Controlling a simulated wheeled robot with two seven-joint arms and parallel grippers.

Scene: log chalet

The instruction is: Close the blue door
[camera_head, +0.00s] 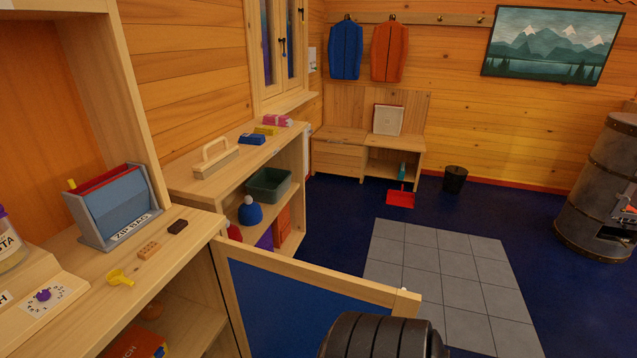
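The blue door (285,310) has a pale wood frame around a blue panel. It stands open in the lower middle, swung out from the front of the wooden cabinet (185,262) on the left. Its hinge side is by the cabinet's right end, and its free edge is at the right near a small light knob. The lower part of the door is cut off by the picture's edge. A dark ribbed rounded part, which looks like one of my arm links, covers the door's lower right corner. Neither gripper shows.
The open cabinet shelf holds a red box (137,342). A grey bag holder (118,205), a yellow scoop (120,278) and small blocks lie on its top. A second shelf unit (225,172) stands behind the door. Grey floor tiles (440,265) to the right are clear.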

